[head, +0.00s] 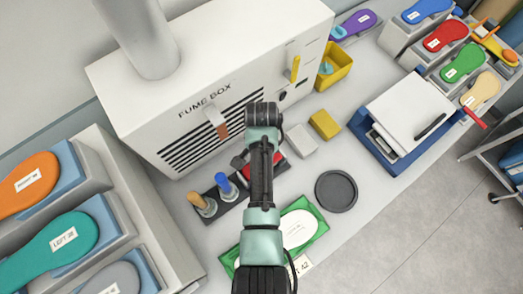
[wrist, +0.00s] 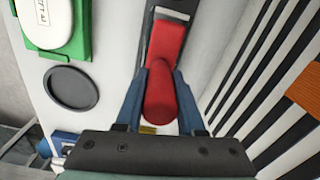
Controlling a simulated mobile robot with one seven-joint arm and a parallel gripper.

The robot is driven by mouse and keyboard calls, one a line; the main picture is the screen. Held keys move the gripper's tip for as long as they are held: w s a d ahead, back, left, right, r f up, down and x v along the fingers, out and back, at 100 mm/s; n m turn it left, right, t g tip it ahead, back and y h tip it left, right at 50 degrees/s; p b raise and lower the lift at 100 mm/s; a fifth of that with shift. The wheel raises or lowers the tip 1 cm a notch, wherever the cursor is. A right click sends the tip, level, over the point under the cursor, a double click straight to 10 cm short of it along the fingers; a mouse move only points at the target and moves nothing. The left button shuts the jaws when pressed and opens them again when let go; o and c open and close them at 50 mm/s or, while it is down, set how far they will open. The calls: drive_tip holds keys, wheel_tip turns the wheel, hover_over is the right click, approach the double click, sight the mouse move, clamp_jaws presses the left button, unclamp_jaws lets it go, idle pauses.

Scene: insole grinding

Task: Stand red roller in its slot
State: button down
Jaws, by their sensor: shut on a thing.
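The red roller (wrist: 163,85) is in the wrist view, with its rounded end between my two blue fingers and its flatter part pointing toward the dark rack (wrist: 178,6) at the top. My gripper (wrist: 158,95) is shut on it. In the head view a bit of red (head: 278,161) shows beside my arm, at the right end of the rack (head: 232,209). My arm hides most of it, and the fingertips are hidden there too. I cannot tell whether the roller touches a slot. An orange-tan roller (head: 203,203) and a blue roller (head: 226,184) stand in the rack's left part.
The fume box (head: 240,65) stands close behind the rack. A green tray (head: 311,221) with a white insole (head: 297,229) and a dark round dish (head: 336,190) lie in front. A grey block (head: 300,140) and a yellow block (head: 325,124) are to the right.

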drive_tip(key=shift+f+b, duration=0.4)
drive_tip(key=shift+f, duration=0.2)
drive_tip(key=shift+c, duration=1)
unclamp_jaws()
wheel_tip(320, 180, up, 3)
drive_tip(key=p, duration=0.2)
drive_tip(key=shift+f+p, duration=0.2)
drive_tip(key=shift+p, duration=0.15)
drive_tip(key=shift+r+p, duration=0.4)
drive_tip(key=shift+r, duration=1.75)
